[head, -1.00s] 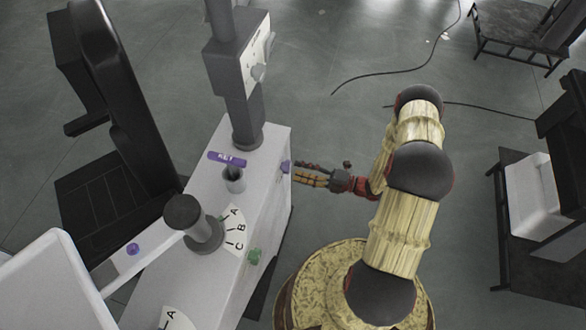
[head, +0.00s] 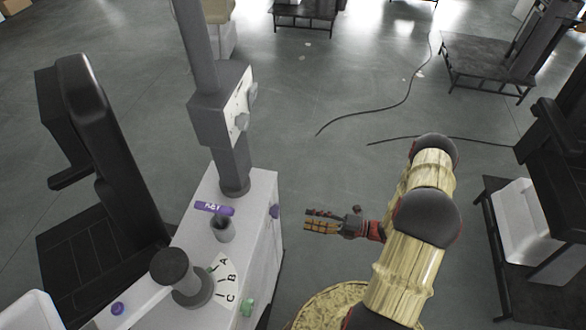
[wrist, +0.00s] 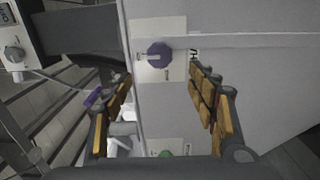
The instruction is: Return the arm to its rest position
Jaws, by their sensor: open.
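My gripper (head: 308,222) is open and empty, with orange-padded fingers, at the end of my arm. In the head view it hangs to the right of the white console, apart from it. In the wrist view the two fingers of my gripper (wrist: 160,112) are spread wide, with the console's side face beyond them. A purple knob (wrist: 159,55) on that face shows above and between the fingers; nothing is between the pads.
Cables (head: 385,115) lie on the floor. Dark benches (head: 490,62) stand at right. Open floor lies beyond my gripper.

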